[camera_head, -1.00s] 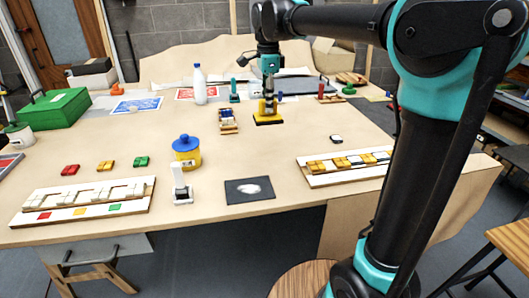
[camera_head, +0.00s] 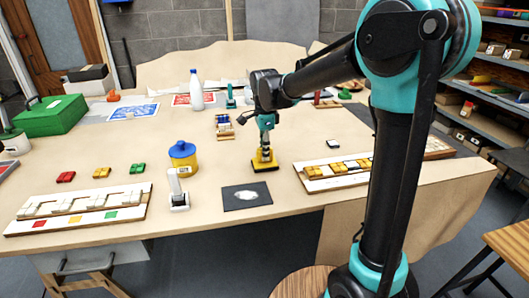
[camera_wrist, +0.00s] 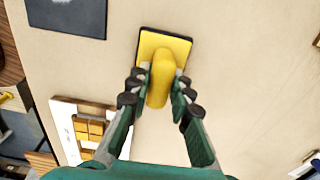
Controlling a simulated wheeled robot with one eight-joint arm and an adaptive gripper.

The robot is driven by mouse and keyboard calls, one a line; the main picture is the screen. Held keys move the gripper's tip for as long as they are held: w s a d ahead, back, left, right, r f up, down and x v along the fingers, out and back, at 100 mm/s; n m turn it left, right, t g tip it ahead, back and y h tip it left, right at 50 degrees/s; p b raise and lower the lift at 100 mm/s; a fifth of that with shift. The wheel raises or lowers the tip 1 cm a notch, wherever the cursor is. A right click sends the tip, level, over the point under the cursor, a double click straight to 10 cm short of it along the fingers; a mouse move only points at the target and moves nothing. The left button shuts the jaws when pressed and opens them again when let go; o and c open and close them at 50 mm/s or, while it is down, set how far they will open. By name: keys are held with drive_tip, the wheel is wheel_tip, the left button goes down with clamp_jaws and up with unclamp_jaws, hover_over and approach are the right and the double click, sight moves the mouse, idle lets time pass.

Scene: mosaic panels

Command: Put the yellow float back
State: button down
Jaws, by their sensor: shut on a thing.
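The yellow float (camera_head: 262,166) has a flat yellow plate with a dark underside and a yellow handle. It is in my gripper (camera_head: 265,153) at the middle of the table, just behind the dark mat. In the wrist view the fingers of my gripper (camera_wrist: 160,88) close on both sides of the handle of the float (camera_wrist: 180,48). The float is level; I cannot tell whether it touches the table. A dark mat (camera_head: 232,204) with a pale smear lies in front of it, at the table's front edge.
A yellow pot with a blue lid (camera_head: 183,158) and a white upright tool (camera_head: 176,191) stand left of the mat. A mosaic panel (camera_head: 330,179) lies to the right, another panel (camera_head: 30,226) to the left. A white bottle (camera_head: 196,90) stands farther back. Bare table surrounds the float.

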drive_tip(key=shift+f, duration=0.25)
drive_tip(key=c, duration=1.4)
unclamp_jaws()
drive_tip(key=shift+o, duration=0.2)
wheel_tip(320, 180, up, 12)
drive_tip(key=shift+r, duration=0.1)
